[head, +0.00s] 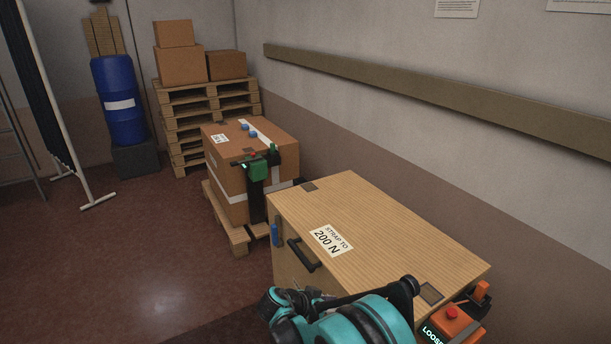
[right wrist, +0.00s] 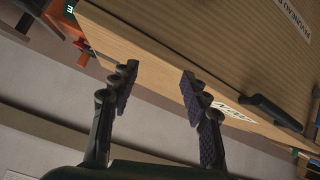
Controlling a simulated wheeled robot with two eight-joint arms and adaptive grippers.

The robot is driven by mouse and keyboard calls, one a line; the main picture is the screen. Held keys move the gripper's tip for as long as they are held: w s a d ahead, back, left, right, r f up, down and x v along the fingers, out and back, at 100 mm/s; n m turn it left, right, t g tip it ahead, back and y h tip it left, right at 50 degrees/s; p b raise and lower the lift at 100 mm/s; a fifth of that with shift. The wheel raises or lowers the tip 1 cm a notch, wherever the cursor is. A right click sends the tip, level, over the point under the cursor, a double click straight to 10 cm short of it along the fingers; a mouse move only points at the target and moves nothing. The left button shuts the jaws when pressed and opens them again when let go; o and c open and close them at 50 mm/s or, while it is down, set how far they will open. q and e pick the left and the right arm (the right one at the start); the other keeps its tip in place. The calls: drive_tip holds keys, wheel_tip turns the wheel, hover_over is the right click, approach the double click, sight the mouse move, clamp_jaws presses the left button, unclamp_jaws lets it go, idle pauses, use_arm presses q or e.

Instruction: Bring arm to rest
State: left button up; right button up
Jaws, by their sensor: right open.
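My right arm (head: 345,318), teal and black, comes in at the bottom of the head view, in front of the near wooden crate. My right gripper (right wrist: 157,82) shows in the right wrist view with its two dark fingers apart and nothing between them. The crate (right wrist: 200,45) lies beyond the fingers. In the head view, the gripper's fingers cannot be made out clearly. My left gripper is not in view.
The crate (head: 400,240) has a "STRAP TO 200 N" label and a black handle (head: 303,255). An orange device (head: 452,325) reading "LOOSE" is at its right. A strapped carton (head: 228,180), pallets (head: 190,120) and blue drum (head: 120,110) stand behind.

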drive_tip(key=s+d+r+n+y, duration=0.4)
drive_tip(key=s+d+r, duration=0.3)
drive_tip(key=s+r, duration=0.25)
drive_tip(key=s+r+n+y, duration=0.1)
drive_tip(key=s+n+y, duration=0.1)
drive_tip(key=s, duration=0.5)
drive_tip(key=s+d+r+n+t+y, duration=0.1)
drive_tip(key=s+r+n+y, duration=0.1)
drive_tip(key=s, duration=0.6)
drive_tip(key=shift+d+y, duration=0.2)
drive_tip(key=shift+y, duration=0.4)
